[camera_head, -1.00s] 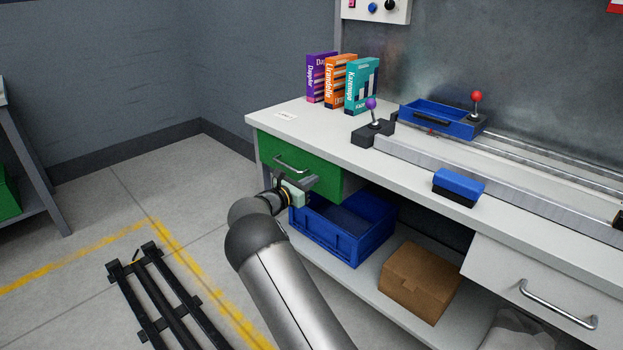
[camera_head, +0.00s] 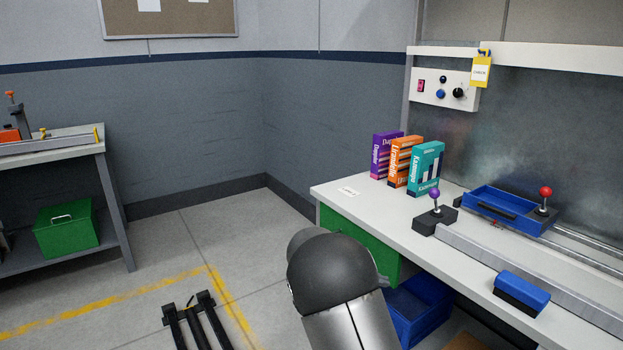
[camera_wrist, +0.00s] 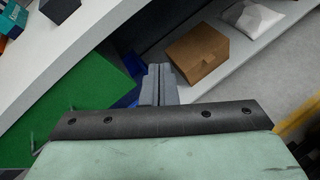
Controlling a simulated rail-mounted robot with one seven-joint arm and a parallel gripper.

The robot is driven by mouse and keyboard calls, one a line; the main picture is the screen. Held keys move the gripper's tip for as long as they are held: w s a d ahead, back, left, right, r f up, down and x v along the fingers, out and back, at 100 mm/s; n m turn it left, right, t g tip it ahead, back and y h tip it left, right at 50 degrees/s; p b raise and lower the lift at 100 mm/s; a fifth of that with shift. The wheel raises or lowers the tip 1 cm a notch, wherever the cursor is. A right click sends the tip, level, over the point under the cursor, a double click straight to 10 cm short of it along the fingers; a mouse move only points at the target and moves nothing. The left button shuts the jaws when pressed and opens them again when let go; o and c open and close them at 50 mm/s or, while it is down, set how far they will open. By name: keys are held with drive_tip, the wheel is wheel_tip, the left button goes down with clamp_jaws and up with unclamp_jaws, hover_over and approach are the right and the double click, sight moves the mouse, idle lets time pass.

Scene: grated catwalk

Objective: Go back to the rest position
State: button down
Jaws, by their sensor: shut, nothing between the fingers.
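My gripper (camera_wrist: 158,84) shows in the wrist view with its two grey fingers together and nothing between them. It is in the air beside the workbench, near the green drawer front (camera_wrist: 85,103) and the lower shelf. In the head view my arm's rounded grey link stands in front of the green drawer (camera_head: 357,243) and hides the gripper.
The white bench top (camera_head: 385,220) carries several boxes, a blue tray (camera_head: 490,211), joystick levers and a blue block (camera_head: 522,291). A blue crate (camera_head: 420,312) and cardboard box (camera_wrist: 198,54) are on the lower shelf. Open floor (camera_head: 150,240) lies left, before another bench (camera_head: 55,150).

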drive_tip(key=s+d+r+m+g+y+p, duration=0.15)
drive_tip(key=s+r+m+y+p, duration=0.35)
drive_tip(key=s, duration=0.5)
drive_tip(key=s+r+m+g+y+p, duration=0.2)
drive_tip(key=s+r+m+p, duration=0.15)
drive_tip(key=s+r, duration=0.55)
drive_tip(key=s+a+r+m+y+p, duration=0.2)
drive_tip(key=s+a+m+p, duration=0.1)
drive_tip(key=s, duration=0.5)
drive_tip(key=s+a+r+m+y+p, duration=0.3)
drive_tip(key=s+m, duration=0.1)
drive_tip(key=s, duration=0.5)
drive_tip(key=shift+m+t+y, duration=0.3)
drive_tip(key=shift+m+t, duration=0.05)
drive_tip(key=shift+t, duration=0.1)
drive_tip(key=shift+s+a, duration=0.1)
